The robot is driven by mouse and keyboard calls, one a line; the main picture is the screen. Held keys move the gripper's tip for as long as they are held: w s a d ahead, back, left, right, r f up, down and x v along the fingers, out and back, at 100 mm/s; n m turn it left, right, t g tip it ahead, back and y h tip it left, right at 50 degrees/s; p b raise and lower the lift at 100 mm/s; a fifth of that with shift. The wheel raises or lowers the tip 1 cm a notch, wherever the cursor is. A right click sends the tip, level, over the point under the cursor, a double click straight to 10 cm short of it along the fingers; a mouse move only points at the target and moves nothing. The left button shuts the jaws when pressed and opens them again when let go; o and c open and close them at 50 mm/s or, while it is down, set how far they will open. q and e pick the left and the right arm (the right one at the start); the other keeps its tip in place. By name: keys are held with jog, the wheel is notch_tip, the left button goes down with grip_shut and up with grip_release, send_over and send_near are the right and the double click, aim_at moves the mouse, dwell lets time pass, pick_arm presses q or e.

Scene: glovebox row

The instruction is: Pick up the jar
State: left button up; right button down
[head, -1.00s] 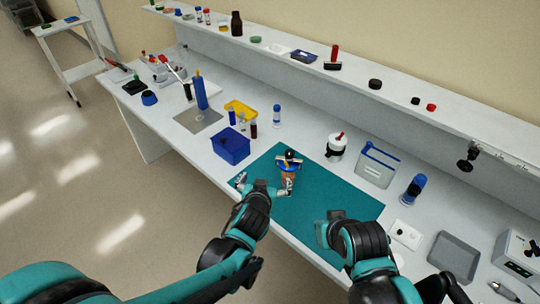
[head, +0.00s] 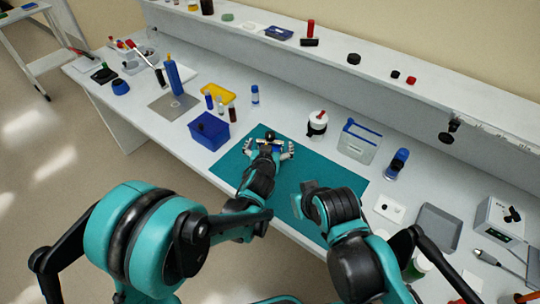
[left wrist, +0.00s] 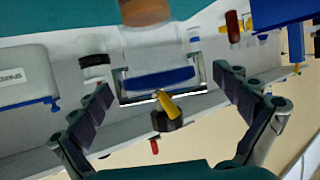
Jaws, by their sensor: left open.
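The jar (head: 269,141) stands on the teal mat, mostly hidden behind my left gripper in the head view. My left gripper (head: 268,151) is open, one finger on each side of the jar. In the left wrist view the fingers (left wrist: 170,95) are spread wide, with no clear contact. My right gripper (head: 302,200) is over the mat's right part; its jaw state is unclear.
A blue bin (head: 209,131) stands left of the mat (head: 235,165). A white container with a red top (head: 317,123) and a clear blue-edged box (head: 358,143) stand behind it. A grey tray (head: 438,228) lies at the right. The mat is otherwise mostly clear.

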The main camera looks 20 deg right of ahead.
pick_arm(q)
jog(key=c, duration=1.9)
jog(key=shift+r, duration=0.15)
